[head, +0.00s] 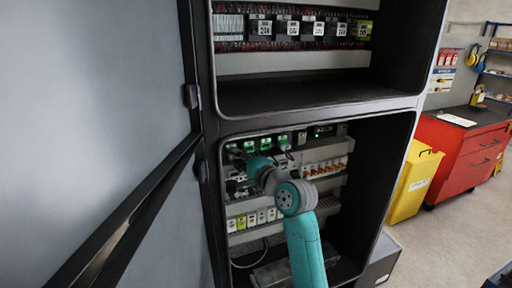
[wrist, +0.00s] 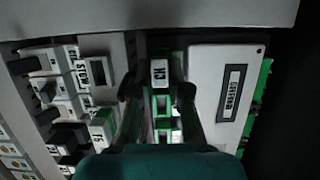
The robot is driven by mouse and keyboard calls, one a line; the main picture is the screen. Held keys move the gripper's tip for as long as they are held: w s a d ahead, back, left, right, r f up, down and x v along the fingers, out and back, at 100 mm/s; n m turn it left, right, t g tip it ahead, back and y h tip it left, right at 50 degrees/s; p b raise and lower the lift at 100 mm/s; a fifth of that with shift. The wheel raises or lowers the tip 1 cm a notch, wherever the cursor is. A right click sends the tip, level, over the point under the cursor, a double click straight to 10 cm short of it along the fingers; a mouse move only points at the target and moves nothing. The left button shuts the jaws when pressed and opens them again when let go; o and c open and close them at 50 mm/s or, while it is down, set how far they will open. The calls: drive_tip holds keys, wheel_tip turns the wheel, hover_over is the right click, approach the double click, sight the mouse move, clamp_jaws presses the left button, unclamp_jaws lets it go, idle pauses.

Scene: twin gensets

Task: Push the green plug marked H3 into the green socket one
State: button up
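The plug marked H3 (wrist: 159,73) shows its white label in the middle of the wrist view, with green parts just below it. In the head view my gripper (head: 240,160) is inside the lower cabinet bay, at the left end of the row of green sockets (head: 266,144). My wrist hides much of the plug there. Whether the plug touches a socket cannot be told.
In the wrist view, labelled switch modules (wrist: 65,88) stand to the left and a pale box with a label plate (wrist: 225,85) close to the right. In the head view, the cabinet door (head: 90,130) stands at the left. Rows of breakers (head: 322,168) lie right of my wrist.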

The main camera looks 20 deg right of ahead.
drive_tip(key=o, duration=0.4)
drive_tip(key=v, duration=1.2)
drive_tip(key=s+a+f+n+g+h, duration=0.1)
drive_tip(key=s+f+n+h, duration=0.15)
drive_tip(key=s+f, duration=0.85)
drive_tip(key=s+a+f+n+h, duration=0.1)
drive_tip(key=s+f+h, duration=0.2)
drive_tip(key=s+f, duration=0.85)
drive_tip(key=s+f+n, duration=0.1)
drive_tip(key=s+n, duration=0.2)
drive_tip(key=s, duration=0.5)
drive_tip(key=s+a+f+n+g, duration=0.1)
drive_tip(key=s+n, duration=0.3)
drive_tip(key=s, duration=0.5)
drive_tip(key=s+a+f+n, duration=0.1)
drive_tip(key=s+f+n, duration=0.2)
drive_tip(key=s, duration=0.6)
drive_tip(key=shift+s+n, duration=0.25)
drive_tip(key=shift+n, duration=0.2)
